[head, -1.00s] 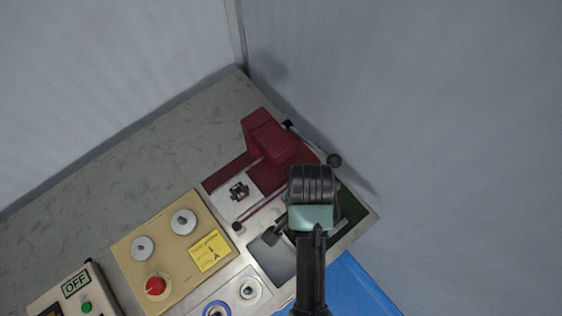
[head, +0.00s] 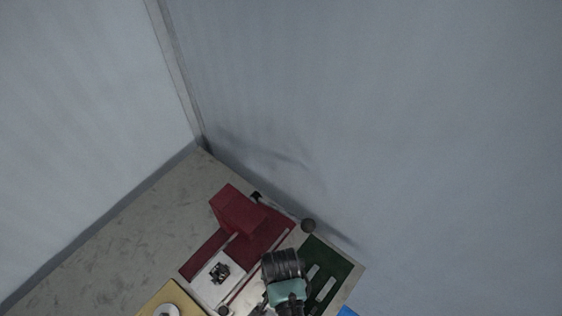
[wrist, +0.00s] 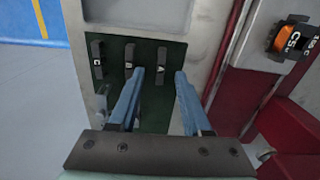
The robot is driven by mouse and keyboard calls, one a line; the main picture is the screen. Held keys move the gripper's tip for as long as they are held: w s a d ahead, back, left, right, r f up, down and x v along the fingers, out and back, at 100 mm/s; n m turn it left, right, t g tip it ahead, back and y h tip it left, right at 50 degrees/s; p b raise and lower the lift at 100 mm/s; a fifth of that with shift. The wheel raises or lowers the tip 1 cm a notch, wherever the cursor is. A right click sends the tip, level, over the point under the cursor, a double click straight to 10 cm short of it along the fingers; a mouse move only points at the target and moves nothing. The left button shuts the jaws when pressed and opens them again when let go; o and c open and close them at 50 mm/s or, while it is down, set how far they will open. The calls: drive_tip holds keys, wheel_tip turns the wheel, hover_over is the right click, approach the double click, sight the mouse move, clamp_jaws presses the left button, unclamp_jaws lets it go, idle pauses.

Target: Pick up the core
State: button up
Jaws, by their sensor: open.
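A small orange-and-black piece (wrist: 292,38) with white lettering sits on a white plate at the upper right of the wrist view. It may be the core, but I cannot tell for sure. In the head view it is a small dark shape (head: 219,272) on the white plate (head: 206,287). My gripper (wrist: 160,75) is open, its two blue fingers apart with nothing held between them. The fingers are over the dark green panel's edge, to the left of the orange-and-black piece and apart from it. In the head view, my wrist hides most of the gripper.
A dark red machine block (head: 237,209) and a lever with a black knob (head: 308,226) stand near the plate. A beige control panel (head: 160,298) is partly cut off. Grey walls stand close behind the bench.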

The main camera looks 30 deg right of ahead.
drive_tip(key=shift+f, duration=1.7)
drive_tip(key=shift+c, duration=0.3)
clamp_jaws()
